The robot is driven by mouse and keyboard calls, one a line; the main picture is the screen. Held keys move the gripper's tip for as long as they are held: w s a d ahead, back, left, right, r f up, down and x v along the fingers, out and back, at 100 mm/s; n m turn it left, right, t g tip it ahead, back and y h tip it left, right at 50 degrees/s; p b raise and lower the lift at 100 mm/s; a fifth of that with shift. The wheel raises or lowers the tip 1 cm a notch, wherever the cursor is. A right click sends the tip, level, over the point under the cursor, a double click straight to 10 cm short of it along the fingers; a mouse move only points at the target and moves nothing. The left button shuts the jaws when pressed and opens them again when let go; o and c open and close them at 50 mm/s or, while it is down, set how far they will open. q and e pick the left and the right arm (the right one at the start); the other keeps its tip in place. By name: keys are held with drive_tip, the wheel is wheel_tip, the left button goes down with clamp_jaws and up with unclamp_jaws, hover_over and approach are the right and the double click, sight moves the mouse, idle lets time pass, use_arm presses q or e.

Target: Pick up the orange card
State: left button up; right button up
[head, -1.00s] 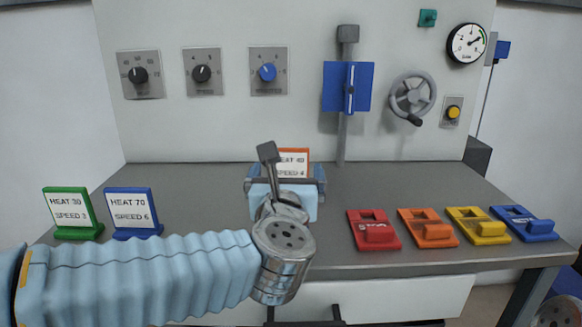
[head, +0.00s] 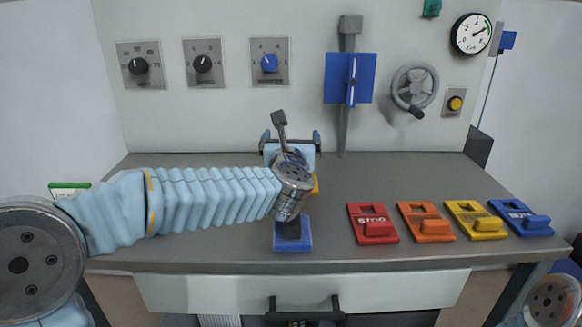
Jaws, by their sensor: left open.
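An orange card (head: 425,222) with a raised tab lies flat on the right of the table, between a red and a yellow one. A yellow-orange bit (head: 315,184) shows beside my left wrist; it may belong to the upright orange HEAT 40 card, whose face is hidden behind my left arm and gripper. My left gripper (head: 292,146) is open, over the back middle of the table. Whether anything stands between its fingers cannot be seen. My right gripper is out of view.
Red (head: 373,225), yellow (head: 475,222) and blue (head: 522,220) cards lie in the right row. A blue block (head: 293,240) sits at the front middle. The green card's top edge (head: 70,186) shows above my arm. Dials, a lever and a handwheel (head: 414,88) are on the wall.

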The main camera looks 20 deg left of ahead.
use_arm(q)
drive_tip(key=c, duration=1.1)
drive_tip(key=shift+o, duration=0.2)
